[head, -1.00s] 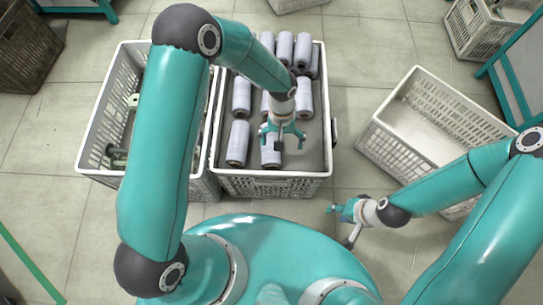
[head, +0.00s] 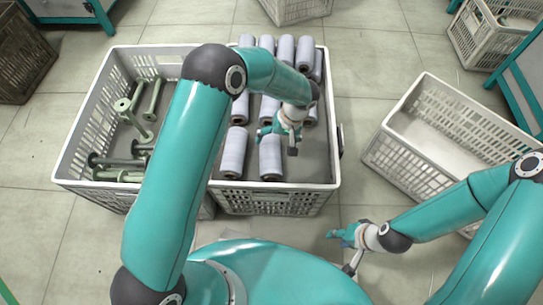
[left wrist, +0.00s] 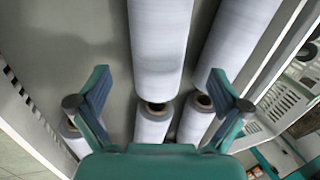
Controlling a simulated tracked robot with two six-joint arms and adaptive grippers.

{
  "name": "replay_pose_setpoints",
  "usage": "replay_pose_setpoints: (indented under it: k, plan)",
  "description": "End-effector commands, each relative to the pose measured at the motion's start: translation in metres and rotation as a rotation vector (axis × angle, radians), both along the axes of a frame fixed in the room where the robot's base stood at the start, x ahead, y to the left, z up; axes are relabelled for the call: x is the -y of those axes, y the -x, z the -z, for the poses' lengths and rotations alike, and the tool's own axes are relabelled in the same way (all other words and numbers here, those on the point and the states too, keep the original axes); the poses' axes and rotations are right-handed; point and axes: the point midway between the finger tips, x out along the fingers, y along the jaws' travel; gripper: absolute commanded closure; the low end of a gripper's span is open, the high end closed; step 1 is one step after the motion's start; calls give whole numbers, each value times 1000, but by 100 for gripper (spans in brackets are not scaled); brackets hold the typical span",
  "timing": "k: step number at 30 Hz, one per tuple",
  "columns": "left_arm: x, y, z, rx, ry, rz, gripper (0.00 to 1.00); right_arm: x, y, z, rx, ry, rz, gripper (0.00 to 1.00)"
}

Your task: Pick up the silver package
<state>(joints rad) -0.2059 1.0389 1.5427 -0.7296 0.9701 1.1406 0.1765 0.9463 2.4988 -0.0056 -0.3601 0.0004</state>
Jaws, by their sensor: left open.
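Several silver-grey wound packages stand or lie in rows in the middle white crate (head: 330,190). Two nearer ones, a left package (head: 234,153) and a right package (head: 270,160), show in the head view.
A left white crate (head: 72,165) holds several greenish empty bobbins (head: 125,112). A right white crate (head: 385,150) looks empty where visible. The middle crate has bare floor on its right side. My left upper arm hides part of the left and middle crates.

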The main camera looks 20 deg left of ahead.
Motion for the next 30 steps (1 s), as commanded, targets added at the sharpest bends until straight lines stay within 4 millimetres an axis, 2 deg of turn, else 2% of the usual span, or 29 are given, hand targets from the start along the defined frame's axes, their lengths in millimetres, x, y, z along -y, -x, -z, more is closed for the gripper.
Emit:
replay_pose_setpoints:
  k: [1,10,18,27,30]
  plan:
    - [-2,1,8,-2,0,-1,0,0,0,3,0,0,0,60]
    - [-6,4,25,-2,1,0,0,0,0,9,0,0,0,60]
    - [-13,10,61,-2,1,-2,0,0,0,22,0,0,0,60]
    - [-15,11,65,0,1,-1,0,0,0,22,0,0,0,60]
    - [-15,11,65,0,1,-1,17,0,0,22,0,0,0,60]
